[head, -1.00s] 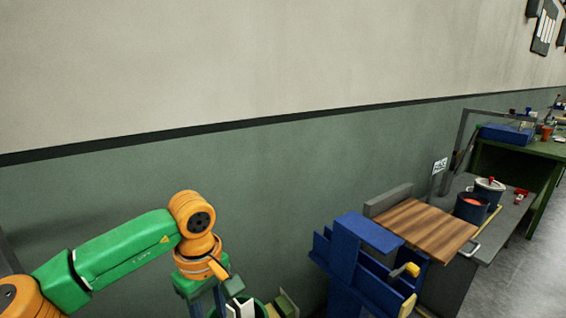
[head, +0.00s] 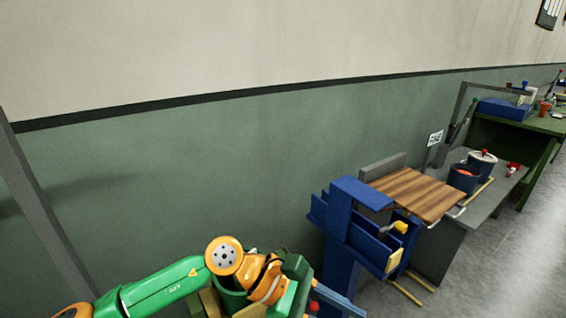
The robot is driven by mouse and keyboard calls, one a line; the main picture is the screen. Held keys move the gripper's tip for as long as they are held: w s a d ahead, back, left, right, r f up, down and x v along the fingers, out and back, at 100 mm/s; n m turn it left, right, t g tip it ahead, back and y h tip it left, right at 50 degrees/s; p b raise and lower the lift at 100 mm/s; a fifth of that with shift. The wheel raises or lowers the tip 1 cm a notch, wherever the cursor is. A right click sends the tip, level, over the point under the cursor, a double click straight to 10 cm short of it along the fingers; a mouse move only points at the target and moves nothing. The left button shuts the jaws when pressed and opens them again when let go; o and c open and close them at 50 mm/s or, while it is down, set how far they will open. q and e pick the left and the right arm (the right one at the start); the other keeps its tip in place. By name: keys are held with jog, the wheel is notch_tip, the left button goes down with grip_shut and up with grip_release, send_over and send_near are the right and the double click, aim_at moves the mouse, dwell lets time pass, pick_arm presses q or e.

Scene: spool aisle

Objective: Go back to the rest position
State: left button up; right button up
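My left arm comes in from the lower left, with green links and orange joints. Its orange wrist is low in the head view, in front of a cluster of green, tan and blue items. My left gripper (head: 292,287) is at the bottom of the picture beside this cluster. Its fingers cannot be made out, so I cannot tell whether it is open or shut or holds anything. My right gripper is not in view.
A blue rack (head: 352,230) with a yellow-tipped item stands right of my arm. Behind it is a bench with a wooden board (head: 415,193) and pots (head: 463,179). A green table (head: 545,123) is farther back. Grey floor (head: 480,265) is clear at right.

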pick_arm(q)
notch_tip(320, 180, up, 12)
jog(key=w+d+n+t+h, duration=0.25)
jog(key=n+t+h, duration=0.35)
jog(key=n+h, duration=0.55)
jog(key=w+a+n+t+y, duration=0.65)
jog(key=n+t, duration=0.65)
jog(key=n, duration=0.4)
jog(key=a+f+n+g+y, duration=0.1)
jog(key=a+f+n+y, duration=1.45)
jog(key=f+n, duration=0.45)
jog(key=s+a+f+n+g+y, duration=0.1)
jog(key=s+a+f+n+g, duration=0.25)
jog(key=s+f+g, duration=0.5)
jog(key=s+a+f+n+g, duration=0.3)
jog(key=s+f+n, duration=0.25)
jog(key=s, duration=0.65)
notch_tip(320, 180, down, 16)
jog(key=s+g, duration=0.1)
jog(key=s+a+f+m+g, duration=0.1)
jog(key=s+a+f, duration=0.1)
jog(key=s+f, duration=0.9)
jog(key=shift+s+a, duration=0.25)
jog(key=shift+s, duration=0.6)
